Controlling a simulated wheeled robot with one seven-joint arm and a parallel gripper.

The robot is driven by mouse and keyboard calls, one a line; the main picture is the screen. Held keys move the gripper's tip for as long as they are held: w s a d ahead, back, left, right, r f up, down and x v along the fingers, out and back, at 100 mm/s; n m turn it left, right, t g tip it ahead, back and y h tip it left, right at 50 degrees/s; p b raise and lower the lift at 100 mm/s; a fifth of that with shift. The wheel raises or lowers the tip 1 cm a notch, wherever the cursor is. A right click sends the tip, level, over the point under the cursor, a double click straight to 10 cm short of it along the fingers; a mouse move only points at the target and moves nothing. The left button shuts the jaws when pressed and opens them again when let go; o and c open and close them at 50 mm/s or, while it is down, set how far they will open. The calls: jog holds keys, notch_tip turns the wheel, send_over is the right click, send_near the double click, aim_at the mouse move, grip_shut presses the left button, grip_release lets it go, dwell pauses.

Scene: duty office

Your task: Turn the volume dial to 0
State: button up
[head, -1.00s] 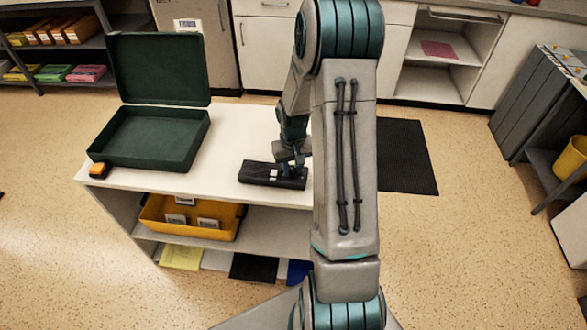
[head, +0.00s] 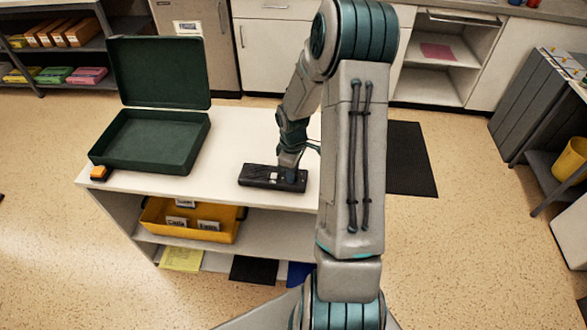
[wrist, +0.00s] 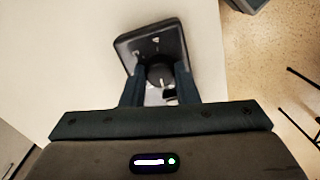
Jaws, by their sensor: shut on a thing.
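A black box-like device (head: 258,175) lies on the white tabletop, near its front edge in the head view. In the wrist view its dark top (wrist: 133,43) shows a round black volume dial (wrist: 160,74) with a small pale mark. My gripper (wrist: 159,80) is over the device, with one finger on each side of the dial, shut on it. In the head view my gripper (head: 288,176) points down onto the right part of the device and hides the dial. The dial's scale cannot be read.
An open green case (head: 150,140) stands on the left of the white table (head: 215,185), beside a small orange-and-black item (head: 98,173). A yellow bin (head: 190,232) sits on the shelf below. A dark mat (head: 408,160) lies on the floor to the right.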

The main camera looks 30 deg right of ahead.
jog(key=shift+n+p, duration=0.3)
jog(key=shift+n, duration=0.8)
jog(key=o, duration=0.7)
jog(key=shift+r, duration=0.1)
notch_tip(320, 180, up, 14)
